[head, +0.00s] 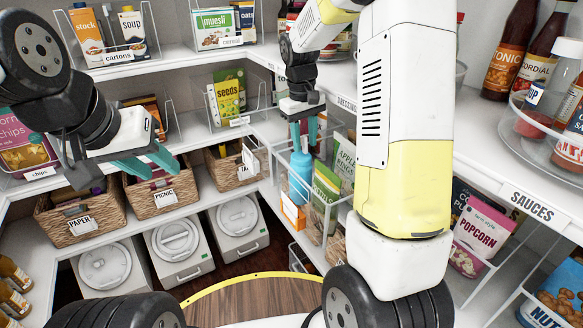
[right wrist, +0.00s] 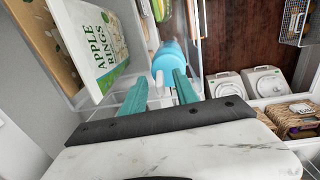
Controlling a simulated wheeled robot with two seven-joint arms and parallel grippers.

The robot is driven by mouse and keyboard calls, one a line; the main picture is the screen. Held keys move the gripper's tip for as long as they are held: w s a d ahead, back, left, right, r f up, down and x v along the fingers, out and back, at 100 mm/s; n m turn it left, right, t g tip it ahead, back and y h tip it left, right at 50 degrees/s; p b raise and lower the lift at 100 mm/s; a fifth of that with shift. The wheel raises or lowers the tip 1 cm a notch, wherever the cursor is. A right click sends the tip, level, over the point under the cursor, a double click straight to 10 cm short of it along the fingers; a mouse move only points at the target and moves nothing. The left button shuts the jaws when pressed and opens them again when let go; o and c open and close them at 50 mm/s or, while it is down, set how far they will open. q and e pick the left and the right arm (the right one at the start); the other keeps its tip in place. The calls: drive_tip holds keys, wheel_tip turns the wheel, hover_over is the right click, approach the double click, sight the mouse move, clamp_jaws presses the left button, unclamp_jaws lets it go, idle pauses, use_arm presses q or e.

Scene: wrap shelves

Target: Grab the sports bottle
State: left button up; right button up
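The blue sports bottle (head: 300,172) stands in a clear-sided bin on the right-hand shelf, beside snack bags. My right gripper (head: 303,136) is above it, with its fingers pointing down. In the right wrist view the bottle (right wrist: 172,56) shows just past the open teal fingertips of the right gripper (right wrist: 160,88), its pale spout lying between them. I see no clear contact.
An apple rings bag (right wrist: 98,40) is close to the right gripper's left finger. Clear bin walls (head: 325,200) surround the bottle. Wicker baskets (head: 165,195) and white lidded containers (head: 178,245) stand at left. A round wooden top (head: 255,300) is below.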

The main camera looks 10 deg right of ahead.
drive_tip(key=shift+f, duration=0.3)
clamp_jaws()
idle(1.2)
